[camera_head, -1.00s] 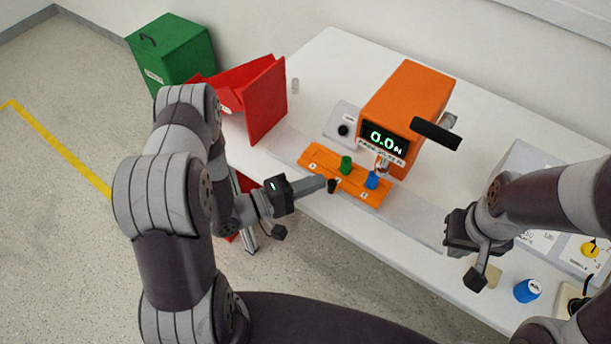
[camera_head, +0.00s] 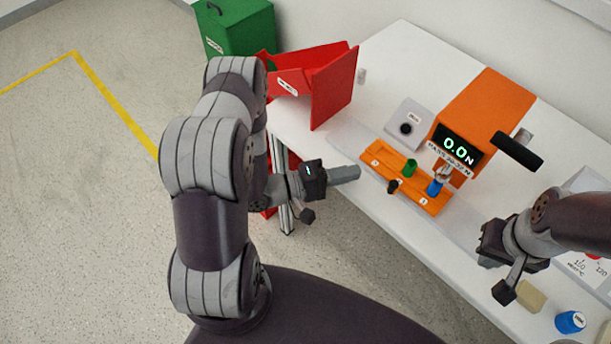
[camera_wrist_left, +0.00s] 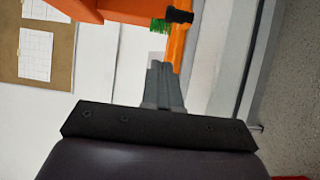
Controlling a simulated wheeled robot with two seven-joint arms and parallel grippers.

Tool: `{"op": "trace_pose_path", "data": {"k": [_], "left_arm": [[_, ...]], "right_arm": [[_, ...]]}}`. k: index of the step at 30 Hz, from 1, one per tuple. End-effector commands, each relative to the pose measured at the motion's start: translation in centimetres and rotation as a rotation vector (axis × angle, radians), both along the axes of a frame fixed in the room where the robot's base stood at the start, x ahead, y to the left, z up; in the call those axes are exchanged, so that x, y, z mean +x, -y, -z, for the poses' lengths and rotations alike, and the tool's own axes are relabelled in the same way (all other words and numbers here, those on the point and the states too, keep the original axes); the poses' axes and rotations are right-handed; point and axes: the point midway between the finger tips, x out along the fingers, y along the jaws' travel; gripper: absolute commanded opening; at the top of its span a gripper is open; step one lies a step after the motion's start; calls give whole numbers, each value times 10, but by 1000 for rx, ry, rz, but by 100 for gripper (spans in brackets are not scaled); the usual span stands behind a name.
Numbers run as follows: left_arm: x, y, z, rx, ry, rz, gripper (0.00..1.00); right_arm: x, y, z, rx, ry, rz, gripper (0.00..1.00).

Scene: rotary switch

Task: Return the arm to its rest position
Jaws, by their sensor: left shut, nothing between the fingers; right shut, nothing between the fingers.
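My left gripper (camera_head: 346,174) is shut and empty, held near the front edge of the white table, left of the orange tray (camera_head: 379,159). In the left wrist view its closed fingers (camera_wrist_left: 161,72) point toward the orange tray, with a black knob (camera_wrist_left: 179,16) and a green piece beyond their tips. My right gripper (camera_head: 496,268) hangs over the right part of the table, its fingers mostly hidden or seen end-on. A rotary switch box with a black knob (camera_head: 405,129) stands on the table behind the tray.
An orange force tester (camera_head: 488,108) with a black lever reads 0.0 N. A red bin (camera_head: 335,88) stands at the table's left end. Floor is clear at left.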

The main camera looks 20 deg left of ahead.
Motion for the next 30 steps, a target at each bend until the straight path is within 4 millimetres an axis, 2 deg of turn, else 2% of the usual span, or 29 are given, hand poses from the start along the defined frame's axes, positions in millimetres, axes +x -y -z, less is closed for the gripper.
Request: {"op": "trace_pose_path", "data": {"k": [6,12,20,22,23,24,26,27,29,30], "left_arm": [[-26,-33,1,-1,1,-6,0],[-48,-58,0,0,1,-3,0],[-54,-63,0,16,17,2,0],[-55,-63,19,148,32,12,0],[-55,-65,35,239,16,4,0],[-57,-73,62,395,-30,-6,0],[-60,-104,98,696,-131,-5,0],[-66,-131,109,911,-216,33,0],[-79,-167,103,1188,-362,133,0],[-90,-183,83,1328,-461,214,0]], "right_arm": [[0,0,4,0,0,0,0],[0,0,6,0,0,0,0],[0,0,6,0,0,0,0],[0,0,6,0,0,0,0],[0,0,6,0,0,0,0],[0,0,6,0,0,0,0],[0,0,5,0,0,0,0],[0,0,1,0,0,0,0],[0,0,-7,0,0,0,0],[0,0,-12,0,0,0,0]]}}
